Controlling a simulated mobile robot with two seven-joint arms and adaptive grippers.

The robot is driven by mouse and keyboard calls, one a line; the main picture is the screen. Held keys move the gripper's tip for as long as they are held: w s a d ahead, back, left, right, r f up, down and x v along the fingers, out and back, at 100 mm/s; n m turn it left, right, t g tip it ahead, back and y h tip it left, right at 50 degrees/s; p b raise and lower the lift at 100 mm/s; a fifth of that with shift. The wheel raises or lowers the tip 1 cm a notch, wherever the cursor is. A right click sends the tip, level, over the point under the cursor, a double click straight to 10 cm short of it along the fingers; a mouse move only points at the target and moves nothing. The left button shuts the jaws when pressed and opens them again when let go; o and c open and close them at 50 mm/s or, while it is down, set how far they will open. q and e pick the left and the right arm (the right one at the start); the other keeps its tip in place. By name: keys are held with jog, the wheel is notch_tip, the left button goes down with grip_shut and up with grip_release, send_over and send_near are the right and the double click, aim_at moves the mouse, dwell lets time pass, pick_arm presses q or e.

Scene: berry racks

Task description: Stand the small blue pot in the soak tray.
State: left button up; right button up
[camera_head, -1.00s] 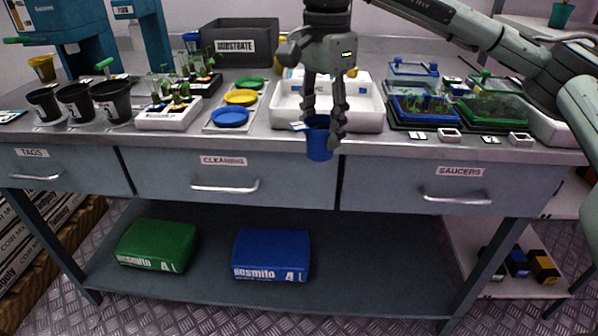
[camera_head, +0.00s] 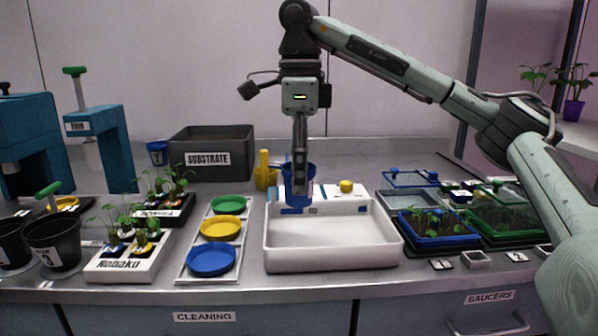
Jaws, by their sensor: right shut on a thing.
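My right gripper (camera_head: 300,165) is shut on the small blue pot (camera_head: 295,198), which hangs upright below it. One finger covers much of the pot's front. The white soak tray (camera_head: 334,262) is a shallow rectangular basin on the bench, just below and in front of the gripper. The pot appears at the tray's back end; whether it touches anything there I cannot tell. The tray floor is bare. My left gripper is not in view.
Left of the tray is a rack with green, yellow and blue saucers (camera_head: 211,259). A grey substrate bin (camera_head: 212,152) and a yellow bottle (camera_head: 264,172) stand behind. Blue and green seedling trays (camera_head: 436,241) are to the right. Another blue pot (camera_head: 157,152) stands back left.

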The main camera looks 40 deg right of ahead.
aim_at(301, 207)
jog(key=shift+s+f, duration=0.25)
jog(key=shift+f, duration=0.45)
notch_tip(301, 207, down, 3)
jog(key=shift+f+b, duration=0.55)
jog(key=shift+f, duration=0.15)
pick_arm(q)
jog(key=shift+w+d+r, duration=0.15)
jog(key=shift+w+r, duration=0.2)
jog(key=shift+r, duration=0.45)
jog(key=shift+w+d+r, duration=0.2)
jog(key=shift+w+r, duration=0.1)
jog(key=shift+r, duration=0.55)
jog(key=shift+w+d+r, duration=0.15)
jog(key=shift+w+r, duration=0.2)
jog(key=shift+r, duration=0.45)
pick_arm(e)
jog(key=shift+f, duration=0.35)
pick_arm(q)
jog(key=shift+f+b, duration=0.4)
jog(key=shift+b, duration=0.2)
pick_arm(e)
jog(key=shift+f, duration=0.6)
jog(key=o, duration=1.3)
jog(key=shift+r, duration=0.1)
